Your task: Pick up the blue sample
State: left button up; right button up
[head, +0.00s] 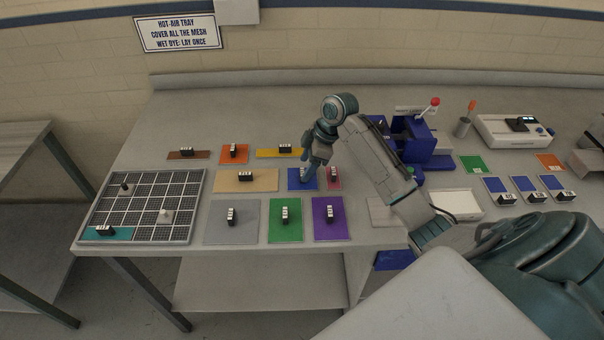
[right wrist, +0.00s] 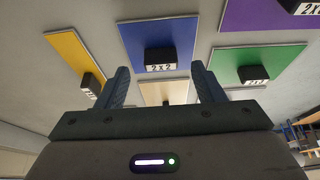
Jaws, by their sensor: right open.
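The blue sample (head: 293,184) lies flat on the table, in the middle row of coloured samples, partly covered by my right gripper (head: 305,176) in the head view. In the right wrist view the blue sample (right wrist: 135,38) carries a black block (right wrist: 160,58) with a white "2 x 2" label. My right gripper (right wrist: 162,85) is open and empty. Its two fingers point toward the blue sample, one to each side of the block in the picture. Whether they touch the block I cannot tell. My left gripper is not in view.
A red sample (head: 336,184) lies close on the right, a tan one (head: 235,181) on the left, yellow (head: 268,153) behind, green (head: 285,230) and purple (head: 320,231) in front. A mesh tray (head: 146,190) is at left. A blue machine (head: 410,135) stands to the right.

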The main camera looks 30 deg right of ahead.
jog(key=shift+x, duration=0.85)
jog(key=shift+a+f, duration=0.1)
jog(key=shift+f, duration=0.05)
jog(key=c, duration=1.1)
